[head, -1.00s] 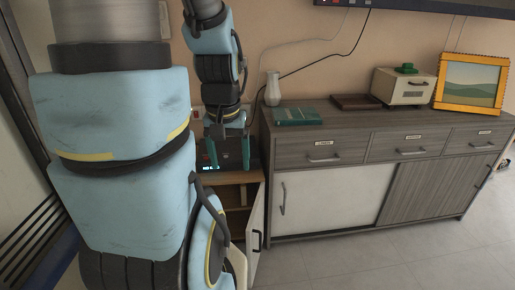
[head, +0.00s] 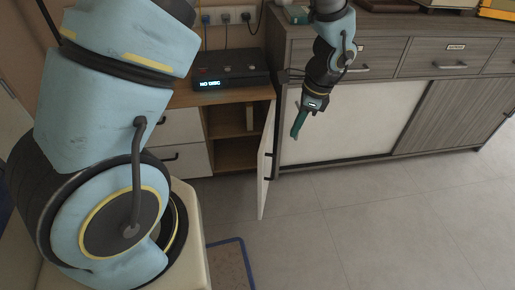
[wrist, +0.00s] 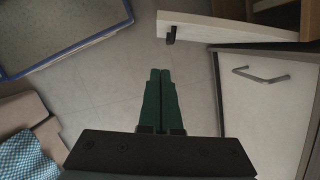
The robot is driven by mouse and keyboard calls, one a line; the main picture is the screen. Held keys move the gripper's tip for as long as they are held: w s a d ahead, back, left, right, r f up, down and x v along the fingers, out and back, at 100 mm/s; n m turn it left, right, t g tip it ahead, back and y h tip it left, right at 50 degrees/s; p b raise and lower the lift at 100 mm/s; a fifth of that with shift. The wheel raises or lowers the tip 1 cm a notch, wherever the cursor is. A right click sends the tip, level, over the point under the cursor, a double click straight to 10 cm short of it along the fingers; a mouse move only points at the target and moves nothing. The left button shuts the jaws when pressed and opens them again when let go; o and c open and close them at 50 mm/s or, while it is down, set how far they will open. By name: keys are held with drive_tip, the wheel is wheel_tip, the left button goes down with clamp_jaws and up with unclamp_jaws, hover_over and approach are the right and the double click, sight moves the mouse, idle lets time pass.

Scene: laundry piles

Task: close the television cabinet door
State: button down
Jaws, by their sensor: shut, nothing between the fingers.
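The television cabinet door (head: 267,158) is white with a dark handle and stands open, swung out toward me from the cabinet's right side. The open cabinet (head: 230,155) shows a wooden shelf inside. My gripper (head: 296,133) is shut and empty, just right of the door, in front of the sideboard's white sliding panel. In the wrist view the shut green fingers (wrist: 160,78) point over the floor. The door (wrist: 235,28) lies above and right of them there, with its dark handle near its left end. Fingers and door are apart.
A black disc player (head: 230,83) sits on the cabinet. The grey sideboard (head: 380,75) stands close on the right. A blue-edged mat or tray (wrist: 60,35) lies on the floor, with cardboard and a checked cloth (wrist: 25,158) nearby. The floor in front is mostly clear.

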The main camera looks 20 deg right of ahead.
drive_tip(key=w+a+f, duration=0.3)
drive_tip(key=a+f, duration=0.2)
drive_tip(key=f, duration=0.4)
drive_tip(key=shift+a+f+b, duration=0.3)
drive_tip(key=shift+a+b, duration=0.05)
drive_tip(key=shift+b, duration=0.1)
drive_tip(key=shift+a, duration=0.1)
